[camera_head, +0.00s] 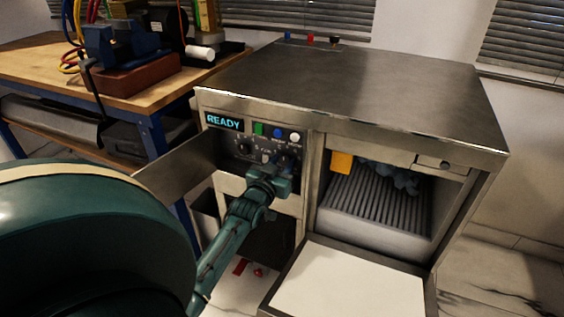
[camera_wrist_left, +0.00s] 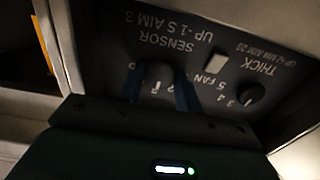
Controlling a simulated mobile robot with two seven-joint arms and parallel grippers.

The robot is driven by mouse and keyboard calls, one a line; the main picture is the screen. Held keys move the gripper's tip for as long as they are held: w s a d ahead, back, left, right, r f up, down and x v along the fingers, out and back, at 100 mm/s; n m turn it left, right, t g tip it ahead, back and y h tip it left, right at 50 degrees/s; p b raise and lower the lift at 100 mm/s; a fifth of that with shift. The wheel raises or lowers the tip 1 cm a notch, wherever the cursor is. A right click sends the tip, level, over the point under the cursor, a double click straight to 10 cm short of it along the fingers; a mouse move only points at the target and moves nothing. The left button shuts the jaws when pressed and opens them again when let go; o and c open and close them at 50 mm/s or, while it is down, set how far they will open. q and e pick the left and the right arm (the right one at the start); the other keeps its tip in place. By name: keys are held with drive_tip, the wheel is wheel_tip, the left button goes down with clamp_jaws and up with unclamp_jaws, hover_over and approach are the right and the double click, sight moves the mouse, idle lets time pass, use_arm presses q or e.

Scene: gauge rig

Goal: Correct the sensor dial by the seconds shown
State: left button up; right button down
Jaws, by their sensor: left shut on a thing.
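The sensor dial (camera_head: 287,157) is a dark knob on the right side of the machine's control panel. In the left wrist view the sensor dial (camera_wrist_left: 158,75) sits between two blue fingers, below upside-down print reading "SENSOR UP -1 S AIM 3". My left gripper (camera_head: 278,175) reaches the panel from the lower left and is shut on this dial; its fingertips also show in the left wrist view (camera_wrist_left: 160,88). The dial's pointer and most of its scale are hidden or too dim to read. A lit display (camera_head: 224,121) reads "READY". My right gripper is not in view.
The thick dial (camera_head: 243,147) sits left of the sensor dial, with a pale fan switch (camera_wrist_left: 215,63) between them. An open panel door (camera_head: 180,167) stands to the left. An open bay with a ribbed bed (camera_head: 375,208) and a lowered flap (camera_head: 350,283) lie to the right.

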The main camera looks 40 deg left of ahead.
use_arm(q)
drive_tip(key=o, duration=1)
drive_tip(key=shift+s, duration=0.1)
drive_tip(key=shift+s+d, duration=0.15)
drive_tip(key=shift+s, duration=0.15)
drive_tip(key=p+v, duration=0.3)
drive_tip(key=v, duration=0.9)
drive_tip(key=shift+s, duration=0.2)
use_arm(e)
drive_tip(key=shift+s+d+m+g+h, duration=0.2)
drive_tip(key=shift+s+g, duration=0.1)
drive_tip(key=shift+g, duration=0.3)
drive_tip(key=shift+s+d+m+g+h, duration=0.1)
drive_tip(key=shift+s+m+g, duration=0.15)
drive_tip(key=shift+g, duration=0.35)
